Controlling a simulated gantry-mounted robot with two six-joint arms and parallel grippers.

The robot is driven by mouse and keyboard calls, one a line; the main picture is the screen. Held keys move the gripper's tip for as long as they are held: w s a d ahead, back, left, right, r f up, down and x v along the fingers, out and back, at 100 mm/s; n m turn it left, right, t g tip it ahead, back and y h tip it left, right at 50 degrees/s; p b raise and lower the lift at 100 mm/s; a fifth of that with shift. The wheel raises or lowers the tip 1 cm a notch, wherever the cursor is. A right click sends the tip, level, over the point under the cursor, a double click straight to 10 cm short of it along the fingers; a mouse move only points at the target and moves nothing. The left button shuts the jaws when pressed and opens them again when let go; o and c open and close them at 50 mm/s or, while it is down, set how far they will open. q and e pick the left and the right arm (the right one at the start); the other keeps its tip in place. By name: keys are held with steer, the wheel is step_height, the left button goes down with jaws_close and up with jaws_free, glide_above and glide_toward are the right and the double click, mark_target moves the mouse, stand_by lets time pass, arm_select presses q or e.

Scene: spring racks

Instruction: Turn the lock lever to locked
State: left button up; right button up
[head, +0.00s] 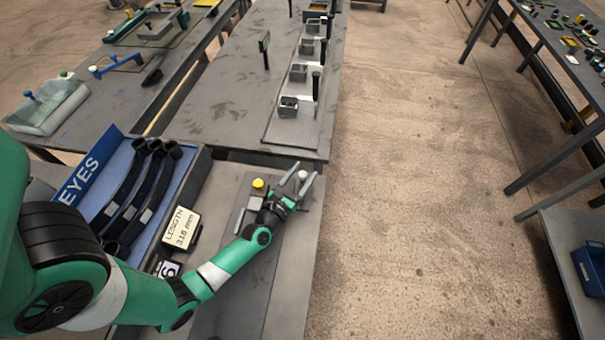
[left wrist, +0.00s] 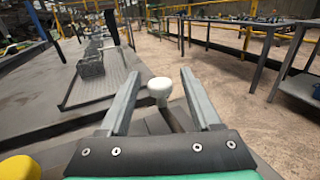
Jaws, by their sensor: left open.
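The lock lever (head: 303,175) has a pale rounded knob and stands at the right part of the near grey bench, close to its edge. In the left wrist view the lever's white knob (left wrist: 160,88) sits on a dark tilted stem between my two fingers. My left gripper (head: 297,181) is open, with one finger on each side of the knob and a visible gap to both. It also shows in the left wrist view (left wrist: 156,92). The lever's base is hidden behind the gripper. My right gripper is not in view.
A yellow button (head: 258,184) stands left of the gripper, also at lower left in the wrist view (left wrist: 20,168). Open floor lies to the right.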

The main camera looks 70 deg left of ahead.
arm_select(q)
jaws_close()
stand_by(1.3)
